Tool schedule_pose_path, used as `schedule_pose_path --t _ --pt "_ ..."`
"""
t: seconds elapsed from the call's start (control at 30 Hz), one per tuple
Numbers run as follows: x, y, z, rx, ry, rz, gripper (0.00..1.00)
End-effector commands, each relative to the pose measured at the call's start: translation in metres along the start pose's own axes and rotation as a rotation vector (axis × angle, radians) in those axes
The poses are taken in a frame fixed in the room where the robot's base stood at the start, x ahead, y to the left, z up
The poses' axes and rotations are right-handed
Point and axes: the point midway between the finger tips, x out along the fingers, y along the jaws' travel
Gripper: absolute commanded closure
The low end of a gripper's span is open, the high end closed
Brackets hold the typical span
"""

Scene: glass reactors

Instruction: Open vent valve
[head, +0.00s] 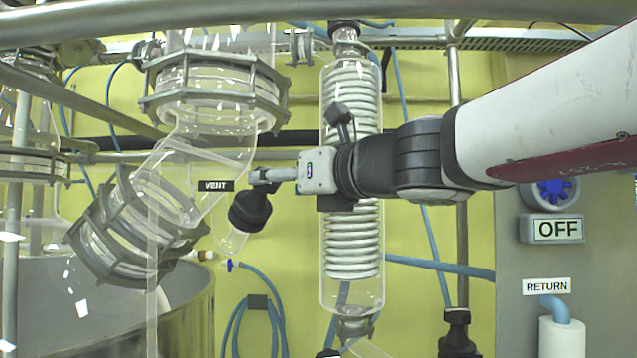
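The black "VENT" label (215,185) hangs in front of the glass pipework at centre left. A black knob (250,208), tilted, sits on a short glass branch just right of and below the label. I take it for the vent valve. My gripper (262,178) reaches in from the right, its grey fingers pointing left. The fingertips are at the knob's upper edge in the picture. I cannot tell whether they touch it. The fingers overlap from this side, so their opening is hidden.
A glass condenser with a white coil (352,245) stands behind my wrist. Metal-clamped glass joints (135,228) lie left of the knob. A grey panel with a blue knob (552,191) and an "OFF" sign (558,229) is at right. Blue hoses hang along the yellow wall.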

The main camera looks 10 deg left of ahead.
Motion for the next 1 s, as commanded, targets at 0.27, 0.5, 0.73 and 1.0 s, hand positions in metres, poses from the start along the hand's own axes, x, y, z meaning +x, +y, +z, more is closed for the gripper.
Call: schedule_pose_path --t 0.27,0.5,0.73,1.0 --pt "0.042 0.000 0.000 0.000 0.001 0.002 0.39" --pt "0.053 0.000 0.000 -0.001 0.000 -0.001 0.39" --pt "0.053 0.000 0.000 -0.001 0.000 -0.001 0.41" --pt "0.052 0.000 0.000 -0.001 0.000 0.000 0.88"
